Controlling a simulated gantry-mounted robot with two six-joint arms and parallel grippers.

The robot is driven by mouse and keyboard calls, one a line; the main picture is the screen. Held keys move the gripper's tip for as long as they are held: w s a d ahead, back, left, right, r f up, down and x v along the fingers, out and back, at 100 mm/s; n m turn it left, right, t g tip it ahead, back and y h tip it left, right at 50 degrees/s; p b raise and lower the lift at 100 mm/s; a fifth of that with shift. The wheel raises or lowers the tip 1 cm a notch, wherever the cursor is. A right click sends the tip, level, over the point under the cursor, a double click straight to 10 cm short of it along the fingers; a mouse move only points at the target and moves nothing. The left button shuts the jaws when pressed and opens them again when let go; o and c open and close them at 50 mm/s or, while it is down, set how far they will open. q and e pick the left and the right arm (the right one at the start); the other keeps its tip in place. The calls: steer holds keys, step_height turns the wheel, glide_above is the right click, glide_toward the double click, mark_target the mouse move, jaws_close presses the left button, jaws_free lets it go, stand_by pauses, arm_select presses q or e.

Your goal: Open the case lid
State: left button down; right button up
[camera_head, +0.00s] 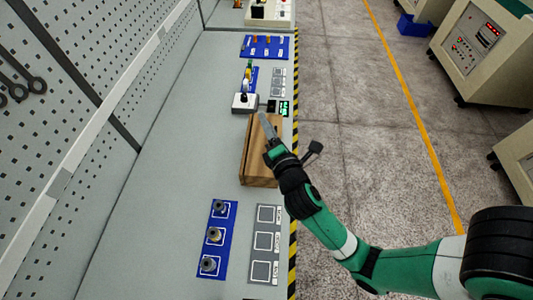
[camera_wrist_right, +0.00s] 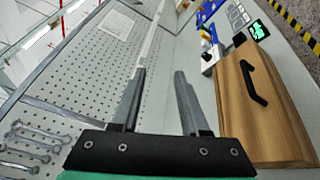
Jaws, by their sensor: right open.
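The wooden case (camera_head: 256,166) stands on the grey bench below my right gripper in the head view. It also shows at the right of the right wrist view (camera_wrist_right: 285,130), with a black handle (camera_wrist_right: 251,82) on its face. The lid looks shut. My right gripper (camera_head: 263,120) is over the far part of the case in the head view and hides some of it. In the right wrist view its two fingers (camera_wrist_right: 159,72) are apart with nothing between them, left of the case and clear of the handle. My left gripper is out of view.
A white device (camera_head: 245,102) and a small green display (camera_head: 285,108) sit beyond the case. A blue panel with several spindles (camera_head: 215,237) and a grey panel of squares (camera_head: 266,242) lie nearer. A pegboard wall (camera_head: 60,90) borders the bench at left.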

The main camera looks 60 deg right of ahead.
steer(key=g+b, duration=0.2)
steer(key=b, duration=0.2)
glide_toward(265, 143)
steer(key=s+r, duration=0.4)
steer(key=b+x, duration=0.1)
steer(key=x, duration=0.5)
steer(key=b+x, duration=0.1)
steer(key=x, duration=0.5)
steer(key=shift+s+d+r, duration=0.1)
steer(key=shift+d+r, duration=0.1)
steer(key=shift+d, duration=0.15)
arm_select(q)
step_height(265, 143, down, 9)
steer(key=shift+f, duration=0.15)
arm_select(e)
jaws_close()
